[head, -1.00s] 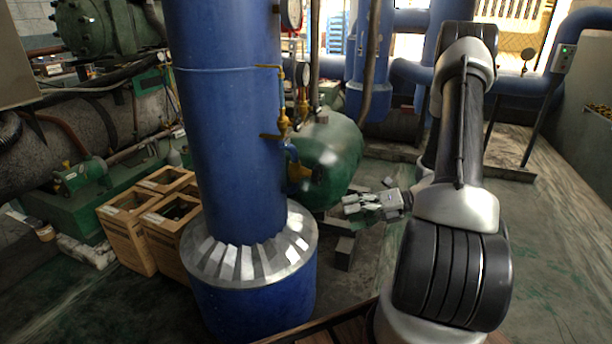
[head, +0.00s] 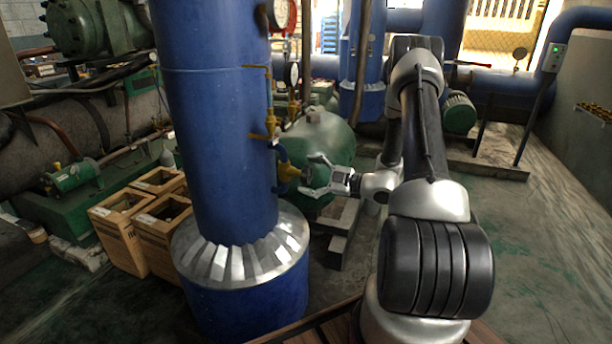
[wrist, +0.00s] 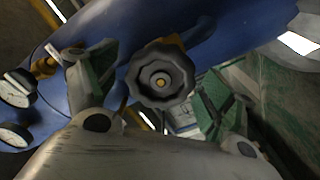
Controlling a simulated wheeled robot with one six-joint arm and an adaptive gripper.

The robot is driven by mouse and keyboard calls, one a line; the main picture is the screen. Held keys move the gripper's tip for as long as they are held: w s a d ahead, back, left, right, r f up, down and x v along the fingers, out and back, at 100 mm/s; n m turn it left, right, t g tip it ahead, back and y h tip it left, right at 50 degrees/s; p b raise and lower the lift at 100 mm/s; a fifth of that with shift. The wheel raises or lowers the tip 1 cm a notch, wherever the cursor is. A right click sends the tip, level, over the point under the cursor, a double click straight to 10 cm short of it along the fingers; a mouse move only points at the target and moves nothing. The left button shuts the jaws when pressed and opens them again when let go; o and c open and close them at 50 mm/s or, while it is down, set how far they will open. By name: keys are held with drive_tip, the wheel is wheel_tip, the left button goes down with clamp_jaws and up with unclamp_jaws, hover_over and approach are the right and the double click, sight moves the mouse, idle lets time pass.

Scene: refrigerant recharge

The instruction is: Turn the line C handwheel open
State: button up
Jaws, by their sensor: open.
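No line C label is readable. In the head view the yellow valve body (head: 289,172) sticks out from the column's right side; the wheel is hard to make out behind the fingers. My gripper (head: 314,175) is open at the valve, coming from the right. In the wrist view my gripper (wrist: 158,82) has one finger on each side of the wheel. I cannot tell whether either finger touches it.
The blue column (head: 222,130) stands close on the left, with a brass valve (head: 270,122) and gauges (head: 294,74) above the handwheel. A green tank (head: 325,138) is behind my gripper. Wooden crates (head: 122,235) stand left of the column. The floor (head: 540,240) at right is clear.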

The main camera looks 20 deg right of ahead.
drive_tip(key=shift+w+a, duration=0.35)
drive_tip(key=shift+a, duration=0.05)
drive_tip(key=c, duration=1)
drive_tip(key=shift+c, duration=0.2)
